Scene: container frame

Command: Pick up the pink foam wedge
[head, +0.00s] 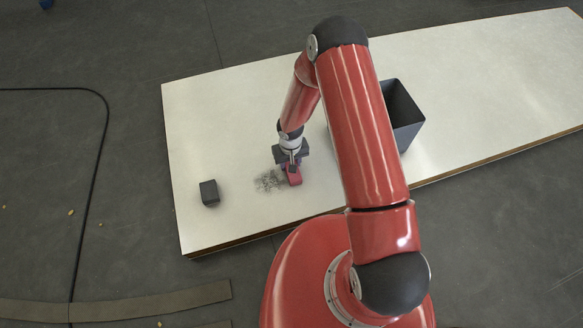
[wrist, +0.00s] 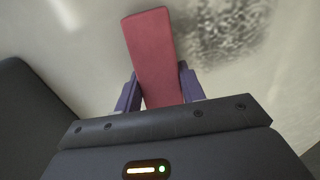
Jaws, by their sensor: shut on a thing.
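The pink foam wedge (wrist: 152,50) is between the two purple fingers of my gripper (wrist: 158,90) in the wrist view, with its far end sticking out past them. My gripper is shut on it. In the head view the wedge (head: 293,178) shows as a small pink block beneath my gripper (head: 291,166), at the white board's near left part. I cannot tell whether its underside touches the board.
The white board (head: 220,120) lies on a dark floor. A dark grey block (head: 209,192) stands to the left, past a dark speckled patch (head: 268,182). A dark open bin (head: 408,120) stands right of my gripper, partly hidden by my arm. The board's right part is clear.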

